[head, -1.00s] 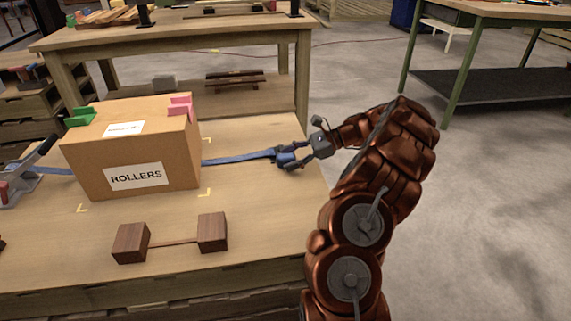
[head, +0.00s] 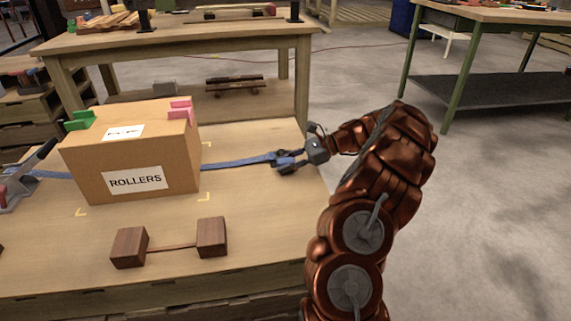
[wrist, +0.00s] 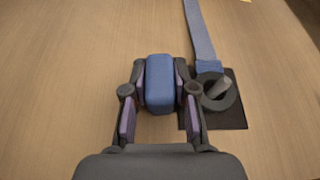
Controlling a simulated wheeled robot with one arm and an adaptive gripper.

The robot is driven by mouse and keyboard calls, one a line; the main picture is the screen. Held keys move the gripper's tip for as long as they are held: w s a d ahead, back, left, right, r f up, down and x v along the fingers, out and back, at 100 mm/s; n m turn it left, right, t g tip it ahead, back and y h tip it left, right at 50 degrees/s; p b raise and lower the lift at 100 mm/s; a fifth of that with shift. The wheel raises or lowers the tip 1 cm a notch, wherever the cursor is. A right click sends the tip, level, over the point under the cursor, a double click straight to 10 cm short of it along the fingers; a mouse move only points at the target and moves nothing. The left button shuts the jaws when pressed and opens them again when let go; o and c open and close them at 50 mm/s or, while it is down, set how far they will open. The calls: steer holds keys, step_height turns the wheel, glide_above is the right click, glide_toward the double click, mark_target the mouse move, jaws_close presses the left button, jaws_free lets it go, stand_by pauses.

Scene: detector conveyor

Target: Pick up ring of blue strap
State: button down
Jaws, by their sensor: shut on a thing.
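The blue strap (head: 238,162) runs along the table from the right side of the box to a dark ring. In the wrist view the strap (wrist: 200,30) ends at this ring (wrist: 205,103), which lies on a dark square plate, and a grey peg (wrist: 219,87) shows in its opening. My gripper (wrist: 159,92) is shut on a blue block (wrist: 159,80), just left of the ring. I cannot tell whether the block is joined to the ring. In the head view my gripper (head: 287,164) is at the strap's right end, and its fingers partly hide the ring.
A cardboard box (head: 85,178) marked ROLLERS stands on the wooden table (head: 240,235) with green and pink corner pieces. Two dark wooden blocks (head: 129,247) joined by a bar lie in front. A lever buckle (head: 22,185) is at the far left.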

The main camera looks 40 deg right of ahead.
mark_target(286, 159)
steer(key=shift+r, duration=0.1)
step_height(286, 159, up, 4)
steer(key=shift+f+p, duration=0.2)
steer(key=shift+p, duration=0.9)
steer(key=s+a+p, duration=0.1)
steer(key=s+a, duration=0.2)
steer(key=s, duration=0.1)
steer(key=s+a+p, duration=0.1)
steer(key=s+a, duration=0.2)
steer(key=a, duration=0.1)
steer(key=s+a+r+p, duration=0.1)
steer(key=s+a, duration=0.3)
steer(key=shift+s+r+p, duration=0.1)
steer(key=shift+s+p, duration=0.2)
steer(key=shift+p, duration=0.05)
steer(key=shift+s, duration=0.1)
